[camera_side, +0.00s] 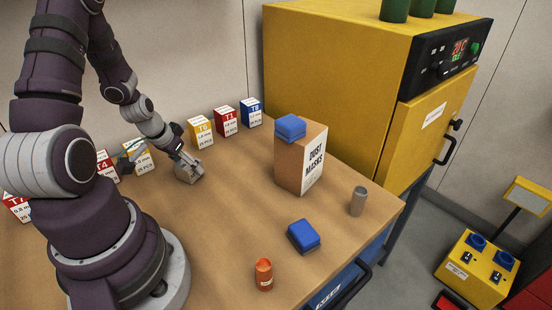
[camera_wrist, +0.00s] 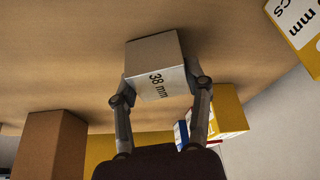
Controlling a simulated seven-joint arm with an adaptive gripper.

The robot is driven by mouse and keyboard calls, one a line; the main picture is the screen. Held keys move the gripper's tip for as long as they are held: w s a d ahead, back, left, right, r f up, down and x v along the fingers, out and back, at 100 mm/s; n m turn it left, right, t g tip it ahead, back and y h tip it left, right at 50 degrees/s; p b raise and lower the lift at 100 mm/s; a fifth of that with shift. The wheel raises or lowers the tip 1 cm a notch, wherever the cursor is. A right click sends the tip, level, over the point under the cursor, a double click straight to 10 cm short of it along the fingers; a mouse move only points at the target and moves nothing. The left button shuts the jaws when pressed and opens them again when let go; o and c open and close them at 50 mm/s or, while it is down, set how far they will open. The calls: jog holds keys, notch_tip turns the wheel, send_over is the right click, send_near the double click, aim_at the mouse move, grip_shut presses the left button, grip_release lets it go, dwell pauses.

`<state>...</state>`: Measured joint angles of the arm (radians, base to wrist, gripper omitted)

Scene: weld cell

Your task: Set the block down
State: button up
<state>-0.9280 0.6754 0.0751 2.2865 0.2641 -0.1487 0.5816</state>
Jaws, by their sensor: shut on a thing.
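A pale grey block marked "38 mm" (camera_wrist: 157,52) is between the two fingers of my gripper (camera_wrist: 162,87) in the wrist view, with a finger pressed on either side. In the side view, my gripper (camera_side: 183,162) points down at the table, shut on the same block (camera_side: 189,174). The block is low over the wooden table top (camera_side: 225,215), left of the dust masks box. I cannot tell whether its underside touches the wood.
Yellow, red and blue labelled boxes (camera_side: 225,122) stand in a row behind. A brown dust masks box (camera_side: 300,160) carries a blue block (camera_side: 290,127). The table's middle is clear.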

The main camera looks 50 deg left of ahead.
jog(key=o, duration=1.2)
jog(key=shift+f, duration=0.1)
jog(key=shift+o, duration=0.2)
jog(key=v, duration=1.2)
jog(key=w+d+r+m+h, duration=0.1)
jog(key=d+r, duration=0.3)
jog(key=d, duration=0.4)
jog(key=w+d+r+m+t, duration=0.1)
jog(key=d+r+m, duration=0.2)
jog(key=d+r, duration=0.2)
jog(key=d, duration=0.3)
jog(key=shift+w+d+m+h, duration=0.2)
jog(key=shift+w+m+h, duration=0.1)
jog(key=shift+w+h, duration=0.1)
